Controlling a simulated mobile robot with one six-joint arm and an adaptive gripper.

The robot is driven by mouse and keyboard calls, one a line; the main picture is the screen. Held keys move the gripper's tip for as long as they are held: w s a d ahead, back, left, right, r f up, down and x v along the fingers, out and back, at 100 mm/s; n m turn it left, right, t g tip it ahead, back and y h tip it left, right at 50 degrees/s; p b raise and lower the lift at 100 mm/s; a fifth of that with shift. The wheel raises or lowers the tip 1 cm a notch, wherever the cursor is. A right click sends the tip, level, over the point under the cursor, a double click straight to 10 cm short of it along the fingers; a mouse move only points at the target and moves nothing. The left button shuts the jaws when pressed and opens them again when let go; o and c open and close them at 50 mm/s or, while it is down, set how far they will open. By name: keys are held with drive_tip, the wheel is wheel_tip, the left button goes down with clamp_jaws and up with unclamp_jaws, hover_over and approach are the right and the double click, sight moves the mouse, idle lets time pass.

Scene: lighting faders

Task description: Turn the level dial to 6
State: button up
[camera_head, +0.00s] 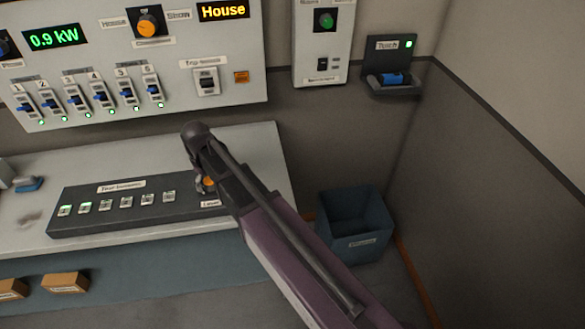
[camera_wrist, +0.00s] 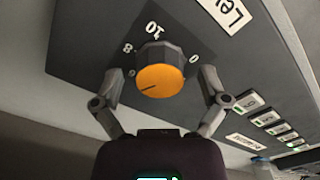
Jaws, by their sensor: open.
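The level dial (camera_wrist: 160,78) is a dark knob with an orange face in the wrist view, on a dark sloped panel. The figures 10, 8 and 0 show around it; other figures are hidden or unclear. A thin dark line on the orange face points to the lower left of that view; I cannot tell which figure it meets. My gripper (camera_wrist: 162,76) is open, one finger on each side of the dial; contact is not clear. In the head view the dial (camera_head: 208,182) shows partly behind my arm, above its Level label (camera_head: 210,203).
The dark panel (camera_head: 75,205) carries a row of several small buttons left of the dial. Above are a wall panel (camera_head: 200,40) with faders and an orange knob (camera_head: 149,25), and a torch holder (camera_head: 395,88). A blue bin (camera_head: 357,250) stands on the right.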

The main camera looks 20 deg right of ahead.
sight(209, 180)
drive_tip(key=n, duration=0.9)
drive_tip(key=shift+n, duration=0.4)
wheel_tip(209, 180, up, 14)
drive_tip(key=p, duration=1.4)
drive_tip(key=s+d+f+m+b, duration=0.1)
drive_tip(key=s+d+m, duration=0.5)
drive_tip(key=d, duration=0.5)
drive_tip(key=s+d+f+m+b, duration=0.2)
drive_tip(key=s+d+m, duration=0.4)
drive_tip(key=d+m, duration=0.4)
drive_tip(key=shift+d+m, duration=0.4)
drive_tip(key=shift+d, duration=0.65)
